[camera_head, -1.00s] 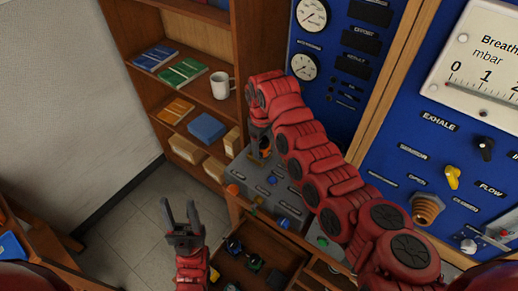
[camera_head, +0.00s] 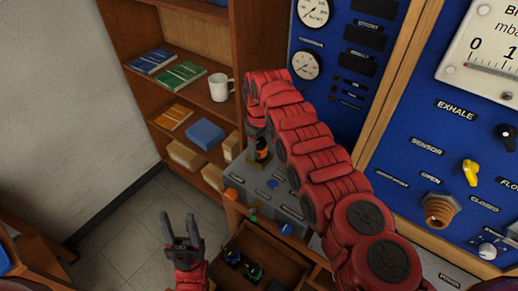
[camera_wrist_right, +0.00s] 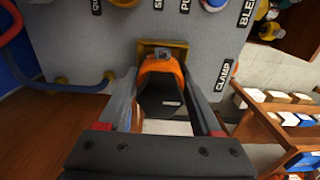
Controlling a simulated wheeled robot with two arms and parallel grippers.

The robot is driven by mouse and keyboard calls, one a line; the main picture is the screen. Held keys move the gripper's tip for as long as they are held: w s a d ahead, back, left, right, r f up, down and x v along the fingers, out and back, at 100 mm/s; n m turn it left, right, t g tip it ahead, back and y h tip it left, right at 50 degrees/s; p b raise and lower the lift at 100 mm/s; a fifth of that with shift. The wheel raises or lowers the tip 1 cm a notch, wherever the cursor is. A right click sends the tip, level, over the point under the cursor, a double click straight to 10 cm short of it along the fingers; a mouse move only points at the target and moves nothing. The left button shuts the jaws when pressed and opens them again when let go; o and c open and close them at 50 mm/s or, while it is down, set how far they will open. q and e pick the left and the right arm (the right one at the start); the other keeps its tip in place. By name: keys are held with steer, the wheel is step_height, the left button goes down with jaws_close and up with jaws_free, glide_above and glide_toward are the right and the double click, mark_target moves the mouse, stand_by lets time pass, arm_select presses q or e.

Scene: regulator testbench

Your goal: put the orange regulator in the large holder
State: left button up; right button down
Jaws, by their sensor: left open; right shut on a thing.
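The orange regulator (camera_head: 262,150), with a black body, is between the fingers of my right gripper (camera_wrist_right: 164,110), which is shut on it. In the right wrist view the regulator's orange end (camera_wrist_right: 162,70) meets a brass-coloured square holder (camera_wrist_right: 150,47) on the grey bench unit. I cannot tell whether it is seated in the holder or just in front of it. In the head view my right arm hides part of the regulator and unit. My left gripper (camera_head: 181,230) is open and empty, left of the drawer.
The grey bench unit (camera_head: 285,208) has knobs and labels, one reading CLAMP in the wrist view. Below it an open wooden drawer (camera_head: 275,262) holds dark parts. A shelf with books and a white mug (camera_head: 219,87) stands behind. A blue gauge panel (camera_head: 440,150) is at right.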

steer(key=shift+r, duration=0.1)
steer(key=shift+c, duration=0.3)
jaws_free()
step_height(320, 180, up, 9)
steer(key=b, duration=0.3)
steer(key=shift+a, duration=0.1)
step_height(320, 180, up, 2)
steer(key=shift+r+p, duration=0.1)
steer(key=shift+p, duration=0.8)
steer(key=shift+s+r, duration=0.1)
steer(key=shift+r, duration=0.35)
steer(key=shift+f, duration=0.1)
